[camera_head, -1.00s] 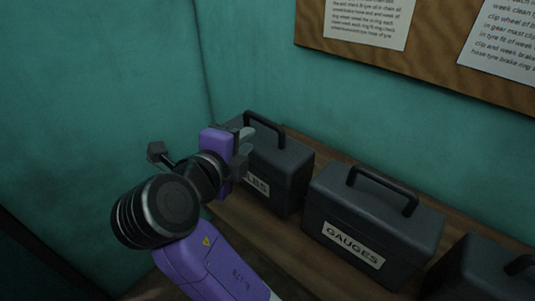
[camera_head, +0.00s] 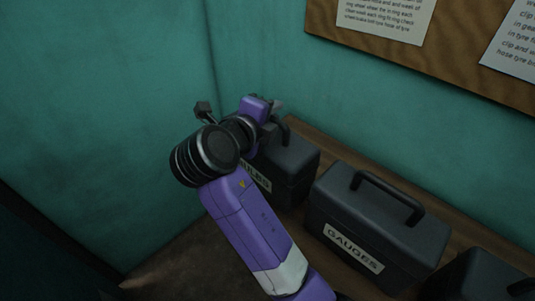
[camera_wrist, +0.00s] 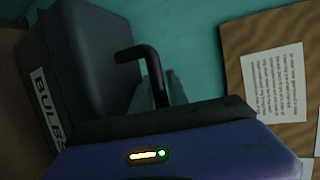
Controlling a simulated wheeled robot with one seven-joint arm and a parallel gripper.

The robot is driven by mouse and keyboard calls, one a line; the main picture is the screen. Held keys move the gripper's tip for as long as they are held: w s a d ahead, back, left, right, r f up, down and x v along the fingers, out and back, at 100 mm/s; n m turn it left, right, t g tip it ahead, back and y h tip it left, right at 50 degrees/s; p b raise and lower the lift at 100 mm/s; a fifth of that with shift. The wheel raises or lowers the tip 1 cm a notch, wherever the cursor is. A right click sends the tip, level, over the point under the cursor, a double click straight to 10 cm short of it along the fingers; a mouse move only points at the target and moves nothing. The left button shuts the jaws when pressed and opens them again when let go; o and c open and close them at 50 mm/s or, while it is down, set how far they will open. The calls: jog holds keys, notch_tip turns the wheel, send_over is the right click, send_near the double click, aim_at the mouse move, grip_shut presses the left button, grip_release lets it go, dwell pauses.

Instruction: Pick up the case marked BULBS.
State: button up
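The dark grey BULBS case (camera_head: 292,165) stands upright at the left end of the wooden shelf. Its white label is partly covered by my arm in the head view. In the wrist view the case (camera_wrist: 90,60) fills the left side, with its label at the edge. Its black handle (camera_wrist: 150,68) reaches across in front of my grey fingers. My gripper (camera_head: 275,116) is at the handle, over the top of the case. In the wrist view the fingers (camera_wrist: 176,88) show only in part beside the handle; I cannot tell whether they grip it.
The GAUGES case (camera_head: 375,225) stands just right of the BULBS case, with a narrow gap. Another dark case (camera_head: 478,278) is at the lower right. A teal wall (camera_head: 110,90) closes off the left and back. A noticeboard (camera_head: 460,65) with papers hangs above the shelf.

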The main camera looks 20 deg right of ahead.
jog(key=shift+c, duration=0.4)
grip_shut()
jog(key=shift+f, duration=0.1)
dwell(0.9)
